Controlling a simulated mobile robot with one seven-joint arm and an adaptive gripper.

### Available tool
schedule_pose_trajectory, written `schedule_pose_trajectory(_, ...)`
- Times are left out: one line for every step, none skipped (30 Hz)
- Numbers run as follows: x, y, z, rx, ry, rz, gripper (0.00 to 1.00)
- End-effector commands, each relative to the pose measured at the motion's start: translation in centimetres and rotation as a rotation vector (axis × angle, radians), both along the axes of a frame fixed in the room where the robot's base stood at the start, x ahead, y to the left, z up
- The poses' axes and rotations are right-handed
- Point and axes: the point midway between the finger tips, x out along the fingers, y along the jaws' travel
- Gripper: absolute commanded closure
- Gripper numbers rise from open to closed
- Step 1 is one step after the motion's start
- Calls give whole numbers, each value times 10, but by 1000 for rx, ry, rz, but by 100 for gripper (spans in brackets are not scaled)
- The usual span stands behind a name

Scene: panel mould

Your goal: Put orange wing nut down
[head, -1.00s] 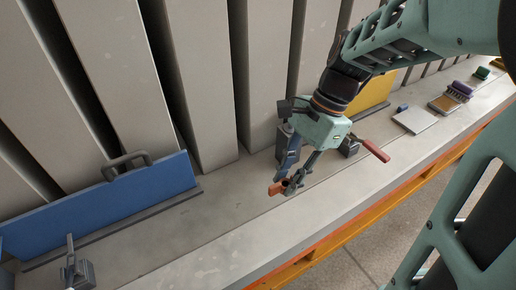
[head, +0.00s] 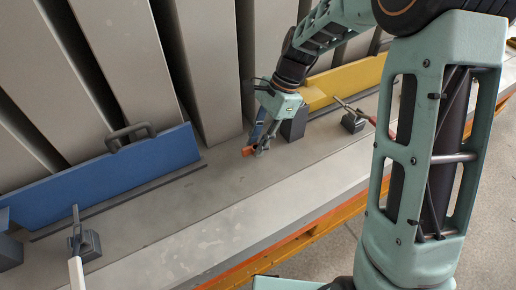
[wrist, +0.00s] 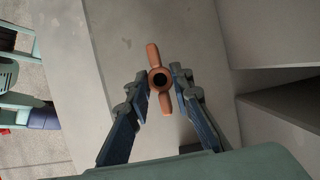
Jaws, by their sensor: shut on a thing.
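The orange wing nut (wrist: 155,57) is between the fingertips of my gripper (wrist: 160,85) in the wrist view. Its two wings stick out ahead of and behind the fingers, and a dark round hole shows in its hub. In the head view the wing nut (head: 248,151) shows at the tips of my gripper (head: 262,146), over the grey bench top (head: 205,180). My gripper is shut on it. I cannot tell whether the wing nut touches the bench.
A blue panel (head: 110,175) with a dark handle stands at the left. A yellow panel (head: 345,78) stands behind my gripper. Dark clamps (head: 86,246) and (head: 353,121) sit on the bench. The bench between the blue panel and my gripper is clear.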

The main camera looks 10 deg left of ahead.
Motion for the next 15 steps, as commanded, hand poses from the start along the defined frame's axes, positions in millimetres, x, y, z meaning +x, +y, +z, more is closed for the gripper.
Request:
schedule_pose_trajectory(-2, -1, -11, -1, 7, 0, 100)
schedule_pose_trajectory(-2, -1, -16, -1, 6, 0, 100)
schedule_pose_trajectory(-2, -1, -21, -1, 6, 0, 100)
schedule_pose_trajectory(-2, -1, -25, 0, 5, 0, 100)
schedule_pose_trajectory(-1, -1, -27, -1, 4, -1, 100)
schedule_pose_trajectory(-1, -1, -28, -1, 2, 0, 100)
schedule_pose_trajectory(-1, -1, -28, -1, 2, 0, 100)
schedule_pose_trajectory(-1, -1, -28, 0, 2, -1, 100)
schedule_pose_trajectory(-1, -1, -27, 0, 2, -1, 100)
schedule_pose_trajectory(-1, -1, -27, 0, 2, -1, 100)
schedule_pose_trajectory(-1, -1, -27, 0, 2, -1, 100)
schedule_pose_trajectory(-1, -1, -27, -1, 2, 0, 100)
schedule_pose_trajectory(-1, -1, -28, -1, 2, 0, 100)
schedule_pose_trajectory(-1, -1, -29, -1, 2, 0, 100)
schedule_pose_trajectory(-1, -1, -30, -1, 2, 0, 100)
